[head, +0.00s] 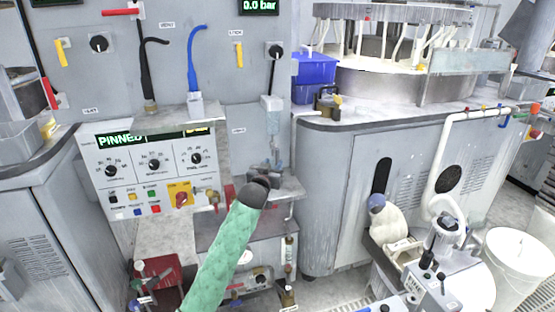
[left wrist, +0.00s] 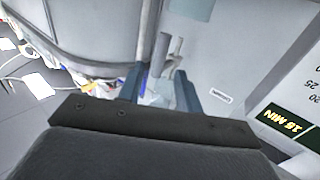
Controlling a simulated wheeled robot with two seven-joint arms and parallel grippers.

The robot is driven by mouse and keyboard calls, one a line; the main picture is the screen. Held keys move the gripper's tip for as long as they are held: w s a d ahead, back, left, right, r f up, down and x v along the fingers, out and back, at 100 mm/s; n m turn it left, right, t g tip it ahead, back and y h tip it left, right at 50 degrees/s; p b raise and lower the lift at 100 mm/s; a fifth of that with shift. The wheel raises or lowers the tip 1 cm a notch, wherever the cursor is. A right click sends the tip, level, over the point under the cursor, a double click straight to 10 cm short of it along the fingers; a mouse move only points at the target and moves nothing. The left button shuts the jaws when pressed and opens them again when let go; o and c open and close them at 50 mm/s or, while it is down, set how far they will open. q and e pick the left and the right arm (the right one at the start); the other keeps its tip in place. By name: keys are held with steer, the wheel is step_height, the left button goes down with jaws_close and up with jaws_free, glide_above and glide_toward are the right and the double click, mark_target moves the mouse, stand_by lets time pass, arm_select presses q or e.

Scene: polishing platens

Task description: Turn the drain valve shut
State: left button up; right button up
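My left gripper (head: 277,176) reaches out past the end of my green-sleeved arm, beside the narrow ledge right of the control panel. In the left wrist view its two fingers (left wrist: 162,92) stand apart. A grey cylinder (left wrist: 159,54) and a slanted pale piece show between and beyond them; I cannot tell whether they touch. A brass valve (head: 326,101) with a pale lever sits at the left corner of the polisher bench. Small red (head: 535,108) and blue (head: 504,122) handles sit on the white pipe at right. I cannot tell which is the drain valve.
The control panel (head: 120,177) with dials and buttons stands left of my arm. A clear bottle (head: 271,116) hangs above the gripper. The polisher bench (head: 330,170) with blue bins (head: 315,68) stands close right. A white bucket (head: 520,262) stands on the floor at far right.

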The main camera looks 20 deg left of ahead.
mark_target(277, 158)
arm_select(q)
steer(key=w, duration=0.6)
steer(key=shift+w+f, duration=0.1)
steer(key=shift+w, duration=0.2)
jaws_close()
